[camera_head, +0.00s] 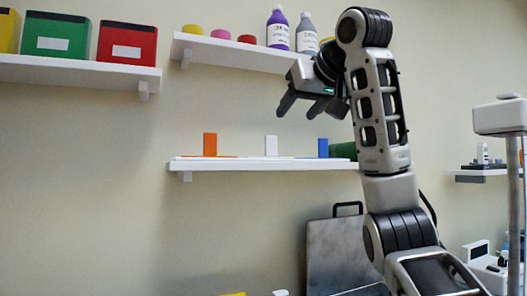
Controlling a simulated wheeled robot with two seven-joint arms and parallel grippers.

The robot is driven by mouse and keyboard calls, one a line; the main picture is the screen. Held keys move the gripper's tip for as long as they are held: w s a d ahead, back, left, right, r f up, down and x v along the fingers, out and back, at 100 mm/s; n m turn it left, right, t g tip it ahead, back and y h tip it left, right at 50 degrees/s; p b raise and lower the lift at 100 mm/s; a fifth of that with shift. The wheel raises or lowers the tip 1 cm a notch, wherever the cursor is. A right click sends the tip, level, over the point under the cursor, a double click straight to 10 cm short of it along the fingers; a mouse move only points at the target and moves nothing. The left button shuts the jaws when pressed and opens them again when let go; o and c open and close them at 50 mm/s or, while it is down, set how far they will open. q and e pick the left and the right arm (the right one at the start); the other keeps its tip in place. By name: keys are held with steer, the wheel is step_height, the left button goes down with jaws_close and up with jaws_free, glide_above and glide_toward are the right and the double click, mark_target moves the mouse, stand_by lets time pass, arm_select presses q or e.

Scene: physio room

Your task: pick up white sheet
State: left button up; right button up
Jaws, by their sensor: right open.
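The white sheet (271,146) lies on the middle wall shelf, with a small white upright piece standing up from it. Its flat part is thin and hard to tell from the white shelf. An orange sheet (210,145) with a similar upright piece is to its left, and a blue one (323,148) is to its right. My right gripper (300,107) is open and empty. In the picture it is above the shelf, a little right of the white upright piece and apart from it. My left gripper is out of view.
The middle shelf (230,167) also bears a green roll (343,150), partly hidden behind my right arm. An upper shelf (190,40) holds bottles and small coloured discs above the gripper. Green and red boxes (127,44) stand on the upper left shelf. A grey panel (335,245) is below.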

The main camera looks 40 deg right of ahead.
steer(key=w, duration=0.1)
steer(key=p, duration=0.3)
glide_toward(272, 138)
steer(key=shift+d+x, duration=0.2)
steer(key=shift+x, duration=1.45)
steer(key=p+x, duration=0.1)
steer(key=x, duration=0.1)
steer(key=p+x, duration=0.1)
steer(key=x, duration=0.1)
steer(key=shift+w+a+f, duration=0.1)
steer(key=shift+w+f, duration=0.1)
steer(key=shift+w, duration=0.15)
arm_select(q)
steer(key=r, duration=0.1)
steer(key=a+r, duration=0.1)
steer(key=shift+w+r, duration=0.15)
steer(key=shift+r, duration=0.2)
arm_select(e)
steer(key=c, duration=1.1)
